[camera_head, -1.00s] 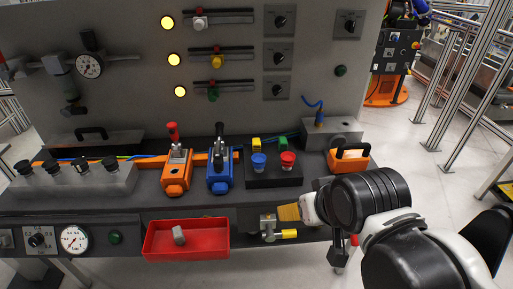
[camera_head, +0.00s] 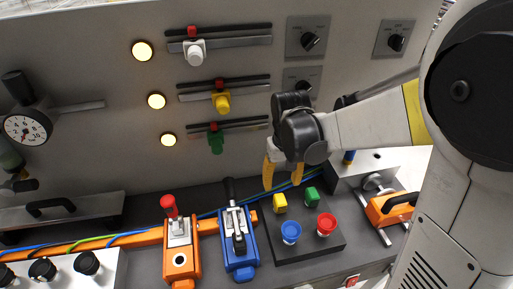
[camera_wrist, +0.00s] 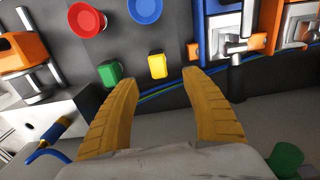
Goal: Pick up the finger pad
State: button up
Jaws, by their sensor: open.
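No part is clearly recognisable as the finger pad. My gripper (camera_head: 282,185) has yellow fingers and is open and empty, just behind and above the yellow block. In the wrist view the yellow block (camera_wrist: 158,66) shows between the fingertips (camera_wrist: 159,77), and the green block (camera_wrist: 110,73) is just left of the left fingertip. I cannot tell whether either finger touches a block.
Blue cables (camera_wrist: 165,90) run behind.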

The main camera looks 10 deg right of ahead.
aim_at(280, 199)
jog(key=f, duration=0.2)
jog(key=f+b, duration=0.1)
jog(key=f, duration=0.1)
jog(key=f+b, duration=0.1)
jog(key=f, duration=0.1)
jog(key=shift+w+f, duration=0.1)
jog(key=shift+w, duration=0.15)
jog(key=f+b, duration=0.2)
jog(key=f, duration=0.3)
jog(key=shift+d+b, duration=0.25)
jog(key=shift+b, duration=0.15)
jog(key=shift+c, duration=0.5)
grip_shut()
